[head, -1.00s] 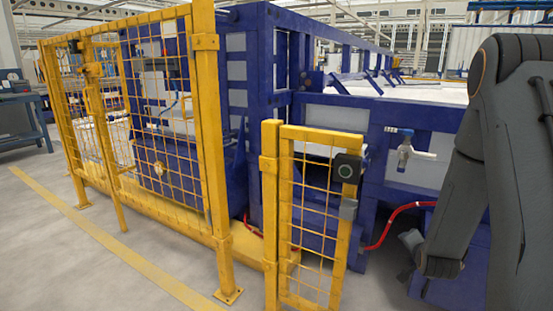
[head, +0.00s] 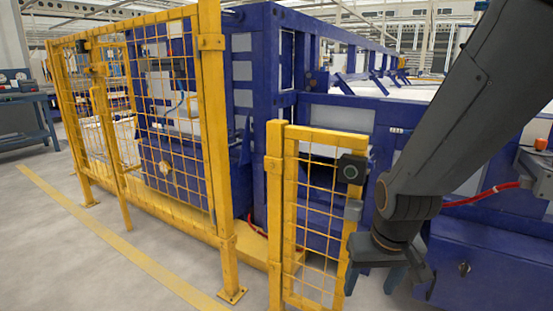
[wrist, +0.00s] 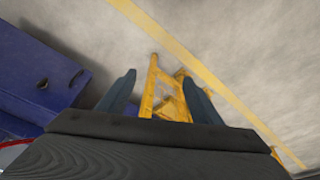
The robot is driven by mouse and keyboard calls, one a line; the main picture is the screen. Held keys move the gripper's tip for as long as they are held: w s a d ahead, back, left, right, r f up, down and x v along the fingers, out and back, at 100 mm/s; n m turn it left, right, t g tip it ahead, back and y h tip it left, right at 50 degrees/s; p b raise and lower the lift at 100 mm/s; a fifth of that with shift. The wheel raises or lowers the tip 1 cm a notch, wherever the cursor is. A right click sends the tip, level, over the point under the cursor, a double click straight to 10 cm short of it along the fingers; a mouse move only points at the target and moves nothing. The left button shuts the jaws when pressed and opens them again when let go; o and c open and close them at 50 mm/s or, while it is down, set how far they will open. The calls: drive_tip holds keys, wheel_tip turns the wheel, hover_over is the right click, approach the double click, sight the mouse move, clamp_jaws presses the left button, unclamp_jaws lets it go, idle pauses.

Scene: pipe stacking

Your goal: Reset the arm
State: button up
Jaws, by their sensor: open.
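My arm (head: 455,130) reaches down from the upper right in the head view. My gripper (head: 378,276) hangs at its end, pointing down, in front of the blue machine frame and close to the right post of the small yellow mesh panel (head: 318,215). In the wrist view the two fingers of my gripper (wrist: 162,88) are spread apart and hold nothing. Yellow fence parts (wrist: 165,92) show between and below them; I cannot tell the exact gap. No pipe is in view.
A tall yellow mesh fence (head: 215,160) stands left of the small panel. The large blue machine frame (head: 268,110) fills the middle. A red hose (head: 480,196) runs at the right. A yellow floor line (head: 120,245) crosses clear grey floor at the left.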

drive_tip(key=s+a+n+g, duration=0.1)
drive_tip(key=s+a+n, duration=0.3)
drive_tip(key=s+a, duration=0.45)
drive_tip(key=s+a+n+g, duration=0.25)
drive_tip(key=s+a, duration=0.25)
drive_tip(key=a, duration=0.7)
drive_tip(key=d+r+m+p, duration=0.3)
drive_tip(key=d+r+p, duration=0.7)
drive_tip(key=r+p, duration=0.3)
drive_tip(key=d+r+m+p, duration=0.3)
drive_tip(key=d+r+p, duration=0.7)
drive_tip(key=r+p, duration=0.4)
drive_tip(key=shift+d+r+t+p, duration=0.15)
drive_tip(key=shift+t+p, duration=0.25)
drive_tip(key=shift+t, duration=0.05)
drive_tip(key=shift+s+m, duration=0.1)
drive_tip(key=shift+m, duration=0.25)
